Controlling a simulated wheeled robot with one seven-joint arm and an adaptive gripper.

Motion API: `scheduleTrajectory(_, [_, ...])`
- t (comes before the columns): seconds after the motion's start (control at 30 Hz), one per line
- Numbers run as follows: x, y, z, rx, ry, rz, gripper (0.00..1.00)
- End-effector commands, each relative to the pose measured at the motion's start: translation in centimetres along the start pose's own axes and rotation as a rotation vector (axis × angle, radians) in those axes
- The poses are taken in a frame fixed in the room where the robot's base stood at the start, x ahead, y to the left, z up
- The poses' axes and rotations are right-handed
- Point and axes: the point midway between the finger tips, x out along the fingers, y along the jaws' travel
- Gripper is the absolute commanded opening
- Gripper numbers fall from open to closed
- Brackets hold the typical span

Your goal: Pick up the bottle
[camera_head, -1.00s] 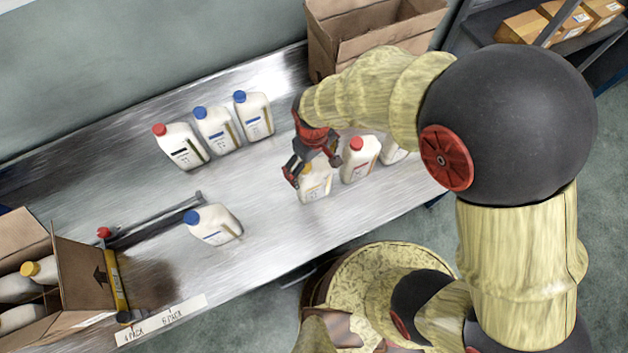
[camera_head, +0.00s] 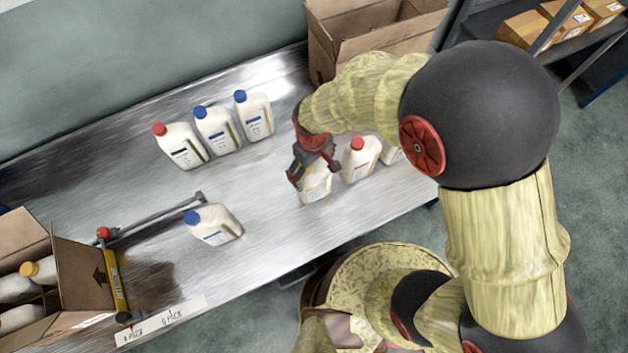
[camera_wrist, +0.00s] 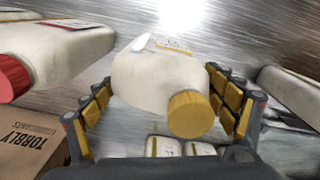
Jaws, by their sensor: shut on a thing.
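In the head view a white bottle (camera_head: 316,186) stands on the metal table under my gripper (camera_head: 312,172), which hides its cap. In the wrist view the same white bottle (camera_wrist: 160,80) with a yellow cap (camera_wrist: 190,114) lies between the two yellow-padded fingers of my gripper (camera_wrist: 165,95). My gripper is shut on this bottle near its top. Gaps seem to show beside the bottle in the wrist view, so the exact contact is hard to see. I cannot tell whether the bottle is off the table.
A red-capped bottle (camera_head: 360,160) stands close to the right of the held one. Three bottles (camera_head: 215,130) stand in a row at the back. A blue-capped bottle (camera_head: 213,224) is left of centre. Cardboard boxes stand at the back (camera_head: 365,40) and front left (camera_head: 85,275).

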Motion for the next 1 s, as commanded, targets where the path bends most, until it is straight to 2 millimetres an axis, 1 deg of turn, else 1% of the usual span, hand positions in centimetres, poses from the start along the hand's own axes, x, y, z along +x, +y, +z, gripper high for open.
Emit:
scheduleTrajectory(0.07, [0.0, 0.0, 0.0, 0.000, 0.000, 0.000, 0.64])
scheduleTrajectory(0.5, [0.0, 0.0, 0.0, 0.000, 0.000, 0.000, 0.39])
scheduleTrajectory(0.73, [-0.1, 0.0, -0.1, 0.000, 0.003, 0.001, 0.39])
scheduleTrajectory(0.83, [-0.5, 0.0, -0.1, 0.000, 0.003, 0.001, 0.39])
scheduleTrajectory(0.93, [-1.4, 0.1, -0.2, 0.000, 0.005, 0.001, 0.39])
scheduleTrajectory(1.0, [-2.4, 0.1, -0.2, 0.000, 0.006, 0.001, 0.39])
